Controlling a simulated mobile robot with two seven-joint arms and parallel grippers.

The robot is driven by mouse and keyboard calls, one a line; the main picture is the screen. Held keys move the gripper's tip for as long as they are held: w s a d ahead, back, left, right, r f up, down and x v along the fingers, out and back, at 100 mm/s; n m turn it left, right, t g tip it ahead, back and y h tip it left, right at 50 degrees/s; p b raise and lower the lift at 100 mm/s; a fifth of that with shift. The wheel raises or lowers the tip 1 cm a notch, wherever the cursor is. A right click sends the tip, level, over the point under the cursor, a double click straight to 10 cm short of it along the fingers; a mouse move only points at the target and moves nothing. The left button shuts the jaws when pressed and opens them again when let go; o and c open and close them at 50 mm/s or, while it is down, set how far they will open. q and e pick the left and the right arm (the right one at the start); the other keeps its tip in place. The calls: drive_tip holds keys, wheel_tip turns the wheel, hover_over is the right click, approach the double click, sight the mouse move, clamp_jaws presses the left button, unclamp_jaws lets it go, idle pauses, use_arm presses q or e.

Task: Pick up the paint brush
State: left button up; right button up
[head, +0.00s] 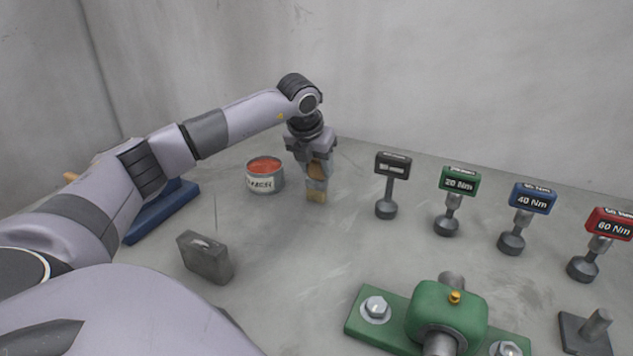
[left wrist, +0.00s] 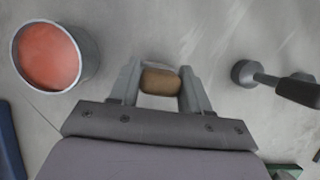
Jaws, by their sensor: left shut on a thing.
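The paint brush (head: 317,196) has a brown wooden part and tan bristles pointing down. My left gripper (head: 317,182) is shut on it from above, near the back of the grey surface. In the left wrist view the brush (left wrist: 160,82) shows as a tan block between the two fingers of the left gripper (left wrist: 159,88). Most of its handle is hidden by the gripper. I cannot tell whether the bristles touch the surface. My right gripper is not in view.
An open can of red paint (head: 263,184) stands just left of the gripper. Several torque tools, including a green-labelled one (head: 459,181), stand to the right. A grey block (head: 205,257), a blue object (head: 160,212) and a green bolted housing (head: 447,318) are nearer.

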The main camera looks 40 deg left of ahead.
use_arm(q)
drive_tip(key=shift+r, duration=0.15)
wheel_tip(320, 180, up, 20)
drive_tip(key=shift+p, duration=0.45)
idle(0.5)
